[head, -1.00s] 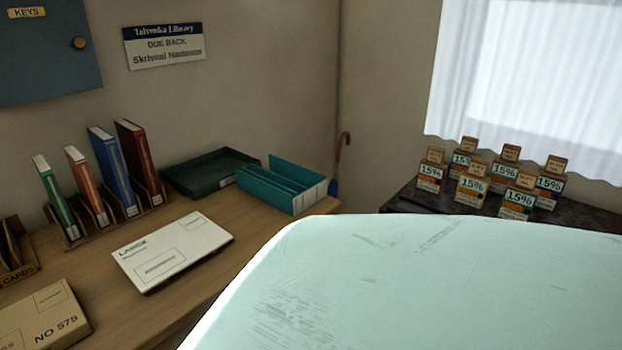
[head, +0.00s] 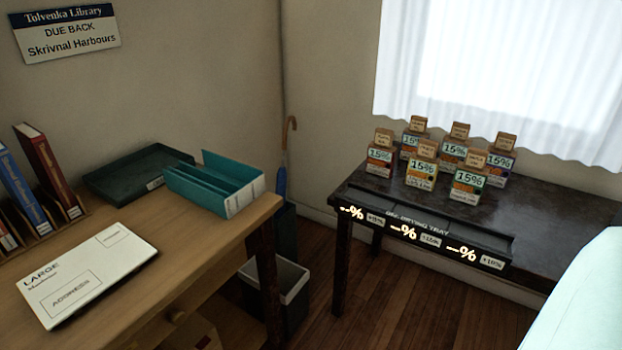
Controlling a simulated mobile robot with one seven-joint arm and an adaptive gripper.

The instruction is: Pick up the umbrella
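The umbrella (head: 281,180) stands upright in the corner between the wooden desk and the dark table. Its curved brown handle (head: 291,124) points up, and a blue part shows below it. Its lower end goes down into or behind a dark teal stand (head: 286,228), and I cannot tell which. My gripper is not in view.
The wooden desk (head: 200,262) at left holds a white envelope, a dark tray and a teal file box (head: 215,185). A bin (head: 293,283) stands on the floor below the umbrella. The dark table (head: 545,215) holds several small boxes. Wooden floor (head: 400,305) lies open between them.

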